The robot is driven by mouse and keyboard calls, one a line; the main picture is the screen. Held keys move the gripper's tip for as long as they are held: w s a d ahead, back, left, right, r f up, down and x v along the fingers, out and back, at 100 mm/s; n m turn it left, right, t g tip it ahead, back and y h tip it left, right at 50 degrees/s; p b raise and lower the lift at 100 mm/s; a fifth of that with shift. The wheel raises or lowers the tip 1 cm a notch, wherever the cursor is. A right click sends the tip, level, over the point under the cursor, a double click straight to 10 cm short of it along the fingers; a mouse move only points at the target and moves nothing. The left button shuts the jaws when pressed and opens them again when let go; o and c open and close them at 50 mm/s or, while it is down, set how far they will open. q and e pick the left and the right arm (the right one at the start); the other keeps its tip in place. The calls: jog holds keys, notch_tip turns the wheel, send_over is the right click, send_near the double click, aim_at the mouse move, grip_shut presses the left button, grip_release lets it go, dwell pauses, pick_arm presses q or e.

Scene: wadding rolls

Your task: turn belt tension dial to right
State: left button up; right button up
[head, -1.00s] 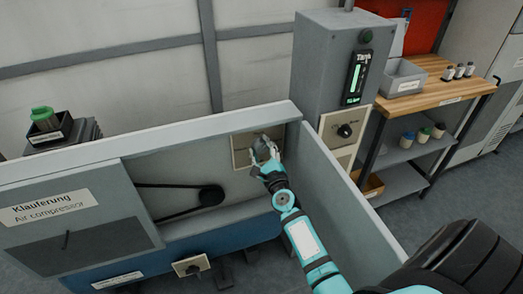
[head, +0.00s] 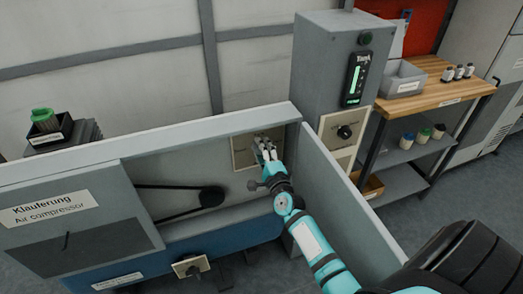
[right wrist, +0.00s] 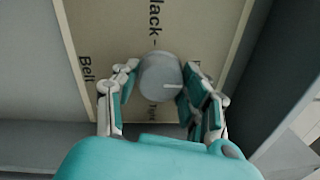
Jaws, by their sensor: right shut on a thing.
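The belt tension dial is a round grey knob with a pale pointer line, seen in the right wrist view (right wrist: 160,76). It sits on a beige plate (right wrist: 105,45) lettered "Belt", "Slack-" and a partly hidden word, perhaps "Tight". In the head view the plate (head: 242,152) is on the back wall inside the open machine housing, and my gripper mostly hides the dial. My right gripper (head: 266,147) is at the plate. In the right wrist view its fingers (right wrist: 160,88) lie on both sides of the dial, shut on it. My left gripper is not in view.
The housing's right side wall (head: 340,200) stands close to my right arm. A black belt and pulley (head: 211,196) lie left of the plate. Another dial (head: 345,131) is on the grey cabinet, and a third knob (head: 193,270) is low in front.

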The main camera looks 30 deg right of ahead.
dwell(0.5)
jog(key=o, duration=1.2)
jog(key=v, duration=1.2)
jog(key=shift+f, duration=0.15)
jog(key=s+a+f+n+g+y, duration=0.1)
jog(key=s+a+f+n+g, duration=0.25)
jog(key=f, duration=0.75)
jog(key=s+a+f+n+g+y, duration=0.25)
jog(key=s+f+n, duration=0.2)
jog(key=f, duration=0.55)
jog(key=s+a+f+n+g+y, duration=0.1)
jog(key=s+a+f+n+g, duration=0.3)
jog(key=f, duration=0.7)
jog(key=s+f+n+g, duration=0.2)
jog(key=s+f+n, duration=0.2)
jog(key=s, duration=0.5)
jog(key=s+f+n+g, duration=0.2)
jog(key=s+f+n, duration=0.3)
jog(key=s, duration=0.5)
jog(key=s+a+f+n+g, duration=0.1)
jog(key=s+f+n+g, duration=0.2)
jog(key=s+f, duration=0.5)
jog(key=shift+s+a+n, duration=0.15)
jog(key=shift+s+n, duration=0.75)
jog(key=shift+s, duration=0.25)
